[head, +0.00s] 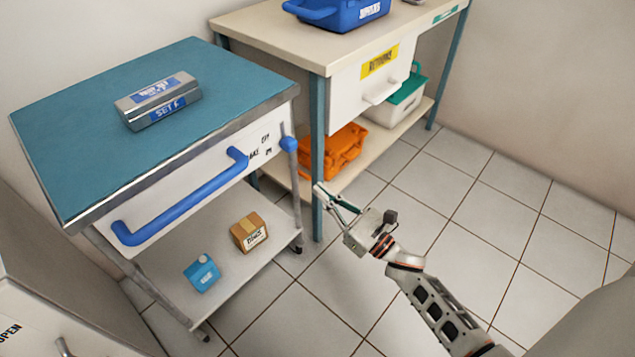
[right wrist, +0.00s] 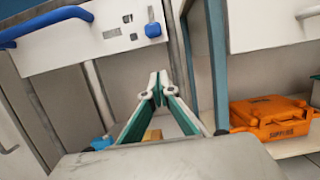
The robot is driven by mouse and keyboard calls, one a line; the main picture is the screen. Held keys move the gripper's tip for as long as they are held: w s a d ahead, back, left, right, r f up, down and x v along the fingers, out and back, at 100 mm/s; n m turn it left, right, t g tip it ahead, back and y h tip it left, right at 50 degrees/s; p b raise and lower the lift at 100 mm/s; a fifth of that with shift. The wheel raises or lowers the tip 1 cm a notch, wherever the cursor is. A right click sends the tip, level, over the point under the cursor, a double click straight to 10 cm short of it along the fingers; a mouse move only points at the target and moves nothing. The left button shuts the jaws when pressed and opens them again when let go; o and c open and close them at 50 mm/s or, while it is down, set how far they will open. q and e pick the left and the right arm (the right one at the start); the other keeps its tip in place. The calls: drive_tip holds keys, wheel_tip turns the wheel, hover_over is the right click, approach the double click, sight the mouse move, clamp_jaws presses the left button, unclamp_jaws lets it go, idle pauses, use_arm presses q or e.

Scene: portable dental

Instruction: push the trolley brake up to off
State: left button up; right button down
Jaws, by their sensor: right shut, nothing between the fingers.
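The trolley (head: 100,115) has a teal top and a white front panel with a long blue handle (head: 180,205). A small blue brake knob (head: 289,144) sits at the right end of the front panel, by the corner post. It also shows in the right wrist view (right wrist: 153,30), with a pale upright strip above it and dark label patches to its left. My right gripper (head: 318,187) is shut and empty, in front of the trolley's right end and below the knob. Its fingertips (right wrist: 160,80) appear below the knob, apart from it. My left gripper is not in view.
A silver box (head: 158,100) lies on the trolley top. A small carton (head: 249,233) and a blue container (head: 202,273) stand on its lower shelf. A table leg (head: 317,150) rises close to my right gripper. An orange case (head: 335,150) lies on the table's low shelf.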

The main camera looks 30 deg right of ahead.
sight(294, 144)
drive_tip(key=x, duration=0.8)
drive_tip(key=r+p, duration=0.1)
drive_tip(key=r, duration=0.1)
drive_tip(key=r+p, duration=0.1)
drive_tip(key=r, duration=0.2)
drive_tip(key=r+p, duration=0.1)
drive_tip(key=r, duration=0.2)
drive_tip(key=shift+w+r, duration=0.25)
drive_tip(key=shift+s+r+p, duration=0.1)
drive_tip(key=shift+r+p, duration=0.1)
drive_tip(key=shift+p, duration=0.1)
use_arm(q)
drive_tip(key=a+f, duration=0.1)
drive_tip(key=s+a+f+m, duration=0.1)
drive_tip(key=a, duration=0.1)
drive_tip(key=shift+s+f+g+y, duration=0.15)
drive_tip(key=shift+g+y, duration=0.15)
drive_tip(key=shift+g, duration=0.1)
use_arm(e)
drive_tip(key=shift+f, duration=0.1)
